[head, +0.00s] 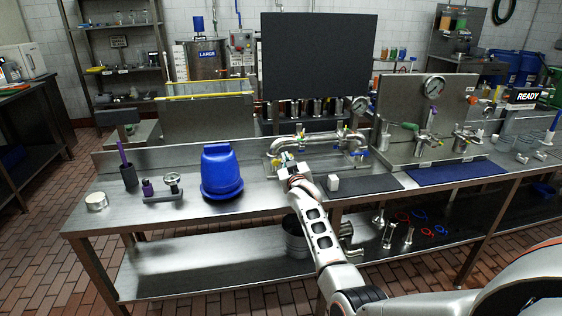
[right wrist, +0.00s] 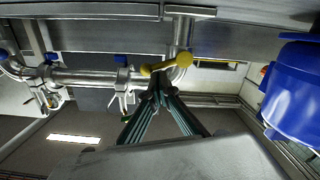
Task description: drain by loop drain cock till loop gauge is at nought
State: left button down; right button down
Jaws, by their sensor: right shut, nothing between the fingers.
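The steel pipe loop (head: 318,141) stands at the back of the bench, with small blue and yellow valve handles. A yellow-handled cock (right wrist: 167,65) shows near in the right wrist view, its handle slanting across a steel pipe. My right gripper (head: 287,166) is at the loop's left end. In the right wrist view its fingers (right wrist: 158,88) are shut and empty, tips at or just below the yellow handle; I cannot tell whether they touch. A small round gauge (head: 360,104) stands above the loop's right end; its needle is too small to read. My left gripper is out of view.
A blue rounded vessel (head: 221,172) stands left of my right gripper, also in the wrist view (right wrist: 295,90). A panel with a larger gauge (head: 434,86) stands farther right. The bench's left front is mostly clear.

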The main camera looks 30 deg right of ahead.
jog(key=shift+d+f+m+p, duration=0.15)
jog(key=shift+d+m+p, duration=0.15)
jog(key=shift+m, duration=0.4)
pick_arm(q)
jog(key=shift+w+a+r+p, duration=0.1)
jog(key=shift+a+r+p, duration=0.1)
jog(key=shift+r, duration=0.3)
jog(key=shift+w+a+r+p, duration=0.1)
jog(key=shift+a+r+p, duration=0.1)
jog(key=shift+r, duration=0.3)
pick_arm(e)
jog(key=shift+d+f+m, duration=0.15)
jog(key=shift+f+m, duration=0.3)
jog(key=shift+m, duration=0.45)
jog(key=shift+f, duration=0.1)
